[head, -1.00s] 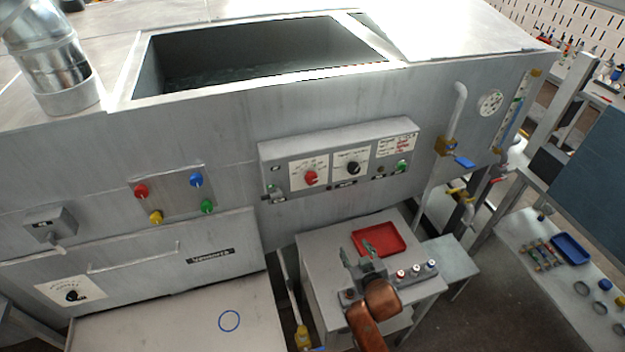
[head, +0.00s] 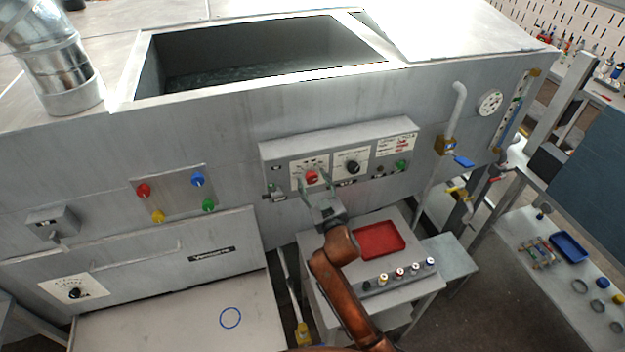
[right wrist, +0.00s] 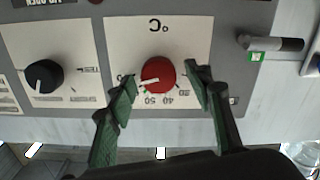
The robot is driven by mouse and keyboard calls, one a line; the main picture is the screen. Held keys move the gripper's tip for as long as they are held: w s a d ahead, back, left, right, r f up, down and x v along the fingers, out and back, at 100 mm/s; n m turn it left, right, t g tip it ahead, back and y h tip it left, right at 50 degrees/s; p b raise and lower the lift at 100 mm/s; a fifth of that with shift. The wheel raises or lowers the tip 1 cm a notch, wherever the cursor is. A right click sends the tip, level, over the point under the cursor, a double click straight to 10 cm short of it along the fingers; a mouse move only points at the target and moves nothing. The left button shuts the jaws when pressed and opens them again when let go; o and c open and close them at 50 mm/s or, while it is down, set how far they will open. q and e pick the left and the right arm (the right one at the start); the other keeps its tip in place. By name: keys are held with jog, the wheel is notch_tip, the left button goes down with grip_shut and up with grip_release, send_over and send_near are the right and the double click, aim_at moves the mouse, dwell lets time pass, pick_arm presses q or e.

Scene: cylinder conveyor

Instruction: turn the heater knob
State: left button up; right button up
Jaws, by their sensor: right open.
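The red knob (head: 312,177) sits on a white dial plate on the grey control panel (head: 285,152). In the right wrist view the red knob (right wrist: 158,73) lies between the green fingertips, on a dial marked °C with numbers. My right gripper (head: 316,182) is open in front of it, with one finger on each side. In the right wrist view my right gripper (right wrist: 160,85) shows a gap between each finger and the knob; I cannot tell how deep the fingers reach. My left gripper is out of view.
A black knob (head: 352,167) is on the plate to the right. Below are a red tray (head: 380,241) and a row of small knobs or bottles (head: 399,272) on a side table.

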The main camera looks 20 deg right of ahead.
jog(key=shift+w, duration=0.2)
jog(key=shift+c, duration=0.2)
jog(key=c, duration=1.1)
